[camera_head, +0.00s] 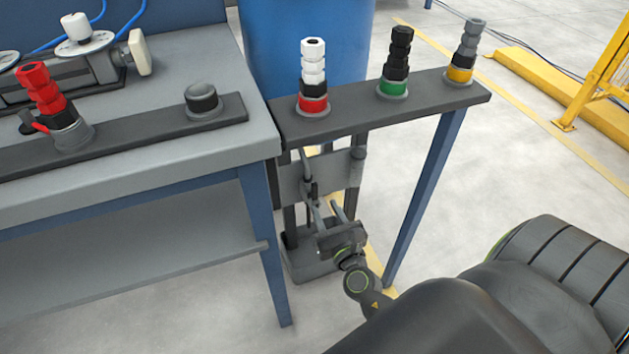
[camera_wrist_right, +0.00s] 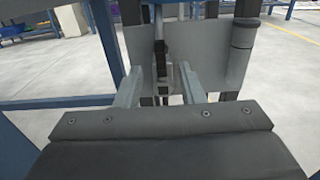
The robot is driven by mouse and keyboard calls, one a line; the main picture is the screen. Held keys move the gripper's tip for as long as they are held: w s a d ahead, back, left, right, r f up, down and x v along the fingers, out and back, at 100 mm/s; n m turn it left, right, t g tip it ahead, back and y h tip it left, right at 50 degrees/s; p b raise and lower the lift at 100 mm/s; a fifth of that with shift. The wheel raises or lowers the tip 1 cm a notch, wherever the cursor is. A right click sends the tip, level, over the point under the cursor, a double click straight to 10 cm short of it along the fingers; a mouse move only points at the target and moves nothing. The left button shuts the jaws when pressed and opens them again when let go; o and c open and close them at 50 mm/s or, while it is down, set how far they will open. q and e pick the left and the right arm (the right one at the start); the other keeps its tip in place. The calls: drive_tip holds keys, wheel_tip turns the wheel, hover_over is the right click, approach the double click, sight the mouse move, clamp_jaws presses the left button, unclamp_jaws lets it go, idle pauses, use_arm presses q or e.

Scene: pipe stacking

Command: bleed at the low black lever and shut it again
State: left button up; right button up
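The low black lever (camera_wrist_right: 161,52) hangs in front of a grey plate (camera_wrist_right: 200,45) in the right wrist view, with a grey fitting just below it. In the head view the lever is small and partly lost among dark posts under the black shelf. My right gripper (camera_wrist_right: 158,84) is open, its two pale fingers apart on either side of the lever's line, with nothing clearly pinched. In the head view my right gripper (camera_head: 329,209) reaches in low below the shelf, in front of the plate. I cannot tell whether a finger touches the lever. My left gripper is out of view.
The black shelf (camera_head: 350,104) above carries white-on-red, black-on-green and grey-on-yellow fittings. A workbench (camera_head: 160,160) with a red fitting (camera_head: 45,95) stands left, its blue leg close by. Another blue leg (camera_head: 425,200) stands right of my gripper. A blue drum (camera_head: 300,25) is behind.

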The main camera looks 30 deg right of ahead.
sight(315, 190)
drive_tip(key=p+x, duration=0.1)
drive_tip(key=x, duration=0.7)
drive_tip(key=shift+w, duration=0.15)
drive_tip(key=shift+c, duration=0.2)
clamp_jaws()
